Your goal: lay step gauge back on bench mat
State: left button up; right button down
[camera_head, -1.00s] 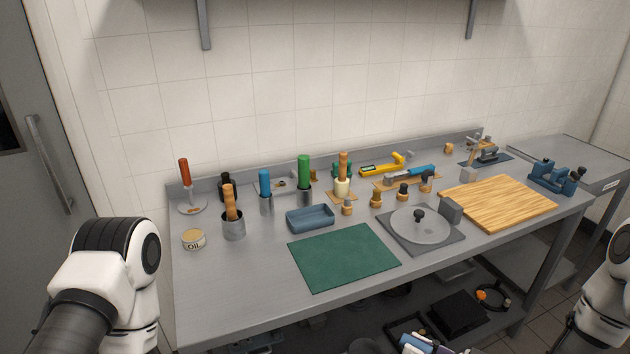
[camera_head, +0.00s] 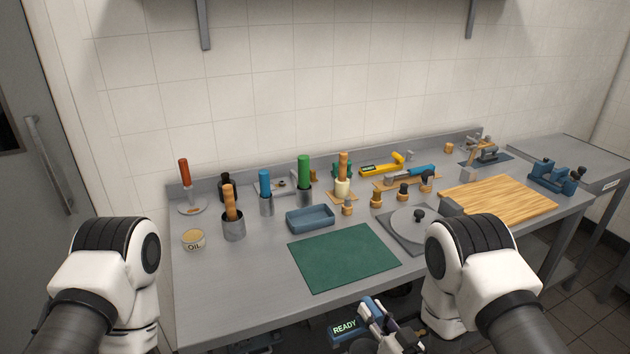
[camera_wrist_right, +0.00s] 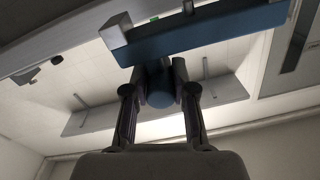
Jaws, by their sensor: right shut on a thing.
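The step gauge (camera_wrist_right: 205,38) is a blue bar with a pale block at one end in the right wrist view. My right gripper (camera_wrist_right: 158,88) is shut on its round blue stem. In the head view my right gripper (camera_head: 380,322) is low at the front, in front of and below the bench edge. A blue-edged panel reading READY (camera_head: 345,328) shows beside its fingers; I cannot tell the gauge's full outline there. The green bench mat (camera_head: 343,257) lies flat and bare on the bench. My left gripper is out of view.
A blue-grey tray (camera_head: 310,218) stands behind the mat. A round-lidded plate and a wooden board (camera_head: 500,203) lie right. Bare bench lies left of the mat.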

jog(key=s+d+r+m+t+h, duration=0.1)
jog(key=s+d+r+m+h, duration=0.1)
jog(key=d+r+m+h, duration=0.2)
jog(key=d+r+h, duration=0.1)
jog(key=d+h, duration=0.2)
jog(key=shift+s+r+m+t, duration=0.15)
jog(key=shift+m+t, duration=0.15)
jog(key=shift+m, duration=0.1)
jog(key=shift+d, duration=0.15)
